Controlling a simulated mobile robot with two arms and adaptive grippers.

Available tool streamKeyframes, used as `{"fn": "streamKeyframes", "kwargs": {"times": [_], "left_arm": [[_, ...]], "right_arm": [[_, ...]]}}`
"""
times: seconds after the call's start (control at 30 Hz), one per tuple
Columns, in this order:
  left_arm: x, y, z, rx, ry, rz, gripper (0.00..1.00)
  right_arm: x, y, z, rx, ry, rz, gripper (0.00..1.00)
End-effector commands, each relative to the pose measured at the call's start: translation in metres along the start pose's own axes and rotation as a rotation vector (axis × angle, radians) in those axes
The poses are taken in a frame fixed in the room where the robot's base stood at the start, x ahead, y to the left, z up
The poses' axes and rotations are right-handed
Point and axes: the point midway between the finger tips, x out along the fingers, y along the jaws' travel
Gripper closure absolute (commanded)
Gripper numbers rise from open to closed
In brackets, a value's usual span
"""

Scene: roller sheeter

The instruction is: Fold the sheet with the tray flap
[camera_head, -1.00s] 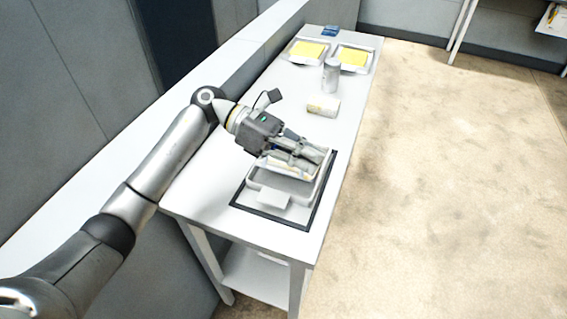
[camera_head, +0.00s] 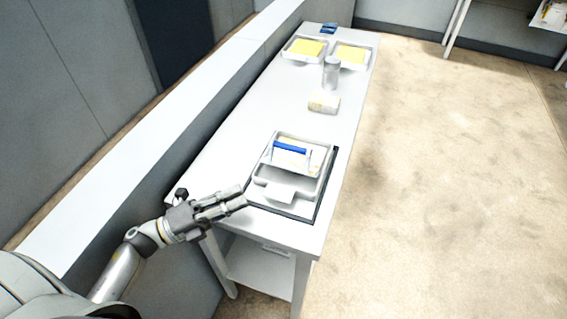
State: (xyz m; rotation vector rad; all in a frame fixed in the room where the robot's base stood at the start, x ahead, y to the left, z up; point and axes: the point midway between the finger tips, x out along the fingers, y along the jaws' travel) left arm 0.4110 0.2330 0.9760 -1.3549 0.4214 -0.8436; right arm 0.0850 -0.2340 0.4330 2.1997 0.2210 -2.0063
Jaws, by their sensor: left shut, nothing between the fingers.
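A grey tray (camera_head: 257,193) sits on a dark-bordered mat (camera_head: 329,182) near the front of the white table. A hinged flap with a blue handle bar (camera_head: 290,147) stands at the tray's far part. A pale yellowish sheet (camera_head: 291,163) shows in part behind and below the handle; its fold state I cannot tell. A light tab (camera_head: 273,192) lies at the tray's near side. My right gripper is not in view.
Two trays with yellow contents (camera_head: 305,48) (camera_head: 352,54) stand at the table's far end by a blue item (camera_head: 329,29). A grey cylinder (camera_head: 331,73) and a whitish roll (camera_head: 323,103) stand mid-table. A low wall (camera_head: 160,115) runs along the left.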

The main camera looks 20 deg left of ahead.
Motion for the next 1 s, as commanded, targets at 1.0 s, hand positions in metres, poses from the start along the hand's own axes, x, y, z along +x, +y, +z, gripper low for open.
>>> {"fn": "streamKeyframes", "kwargs": {"times": [1.0], "left_arm": [[0.124, 0.001, 0.029, -0.008, -0.008, 0.006, 1.0]], "right_arm": [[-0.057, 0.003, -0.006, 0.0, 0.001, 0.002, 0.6]]}}
